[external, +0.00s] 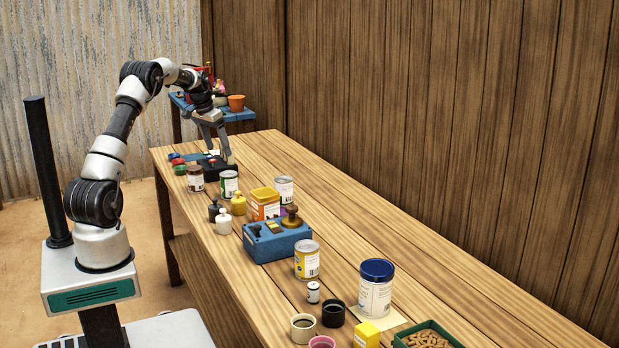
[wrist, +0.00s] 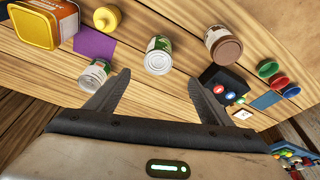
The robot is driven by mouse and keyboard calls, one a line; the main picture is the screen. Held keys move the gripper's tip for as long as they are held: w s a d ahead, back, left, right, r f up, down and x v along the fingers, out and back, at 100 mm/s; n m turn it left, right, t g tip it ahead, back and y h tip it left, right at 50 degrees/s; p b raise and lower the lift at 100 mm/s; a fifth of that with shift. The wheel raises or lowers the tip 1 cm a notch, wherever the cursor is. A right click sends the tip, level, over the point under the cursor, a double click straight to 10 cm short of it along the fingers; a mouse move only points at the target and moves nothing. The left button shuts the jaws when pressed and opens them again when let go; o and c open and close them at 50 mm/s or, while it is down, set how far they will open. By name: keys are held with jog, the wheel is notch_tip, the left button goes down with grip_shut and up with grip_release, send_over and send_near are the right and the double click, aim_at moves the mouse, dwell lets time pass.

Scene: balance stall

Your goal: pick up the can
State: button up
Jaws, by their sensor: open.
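Several cans stand on the wooden table. A can with a green and white label (external: 229,184) stands upright near the far end, and it also shows in the wrist view (wrist: 158,57), centred just beyond the fingertips. A second metal-topped can (external: 284,190) stands further right, and in the wrist view it is beside the left finger (wrist: 94,74). A yellow-labelled can (external: 307,261) stands nearer the external camera. My gripper (external: 218,157) is open and empty, pointing down above the far end of the table. Its two fingers are spread wide in the wrist view (wrist: 158,76).
A brown-lidded jar (external: 195,180) stands beside the green-labelled can. A black box (external: 218,169) is below my gripper. An orange tin (external: 264,208), small bottles (external: 238,205) and a blue box (external: 277,241) crowd the middle. The table's wall side has free room.

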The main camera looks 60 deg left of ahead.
aim_at(232, 182)
jog(key=b+x, duration=0.1)
jog(key=x, duration=1.6)
jog(key=shift+w+d, duration=0.1)
jog(key=shift+d, duration=0.1)
jog(key=shift+r, duration=0.1)
jog(key=c, duration=1.6)
